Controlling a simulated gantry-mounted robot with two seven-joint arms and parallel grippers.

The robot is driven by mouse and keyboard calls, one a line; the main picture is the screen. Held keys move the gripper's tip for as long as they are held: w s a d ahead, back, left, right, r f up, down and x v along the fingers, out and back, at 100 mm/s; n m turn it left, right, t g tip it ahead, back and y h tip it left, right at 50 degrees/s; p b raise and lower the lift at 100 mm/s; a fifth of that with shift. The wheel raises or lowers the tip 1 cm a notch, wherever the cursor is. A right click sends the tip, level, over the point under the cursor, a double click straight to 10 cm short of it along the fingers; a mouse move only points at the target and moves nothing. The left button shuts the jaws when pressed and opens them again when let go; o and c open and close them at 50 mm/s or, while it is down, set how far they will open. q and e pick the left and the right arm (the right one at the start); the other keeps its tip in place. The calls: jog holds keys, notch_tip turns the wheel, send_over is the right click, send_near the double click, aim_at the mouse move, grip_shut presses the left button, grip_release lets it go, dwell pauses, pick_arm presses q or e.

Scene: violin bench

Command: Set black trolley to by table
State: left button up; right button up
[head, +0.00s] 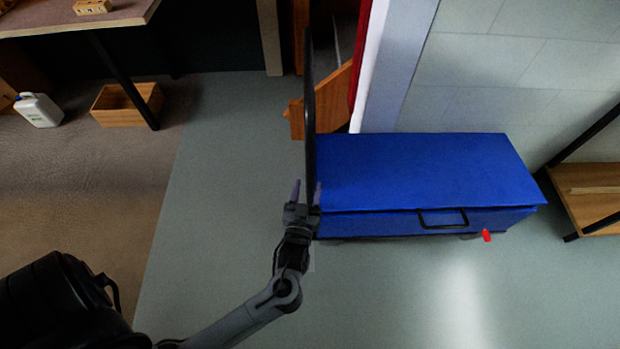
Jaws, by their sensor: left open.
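The black trolley shows mainly as a thin upright black handle frame (310,120), seen almost edge-on. A large blue case (430,165) lies just right of it and hides most of any platform; a dark edge shows beneath the case. My left gripper (307,190) is open at the near lower end of the upright. Its fingers appear on either side of the frame; I cannot tell whether they touch it. A table (60,22) with a pale top and black legs stands at the upper left. My right gripper is out of view.
A wooden box (125,104) and a white jug (39,110) sit on the floor by the table. Wooden parts (333,100) and a white panel edge (372,65) stand behind the case. A wooden shelf (592,195) is at right. Grey floor (215,180) left of the trolley is clear.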

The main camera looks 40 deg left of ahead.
aim_at(309, 181)
pick_arm(q)
jog(key=shift+b+x, duration=0.55)
jog(key=shift+x, duration=1.6)
jog(key=shift+c, duration=0.4)
grip_shut()
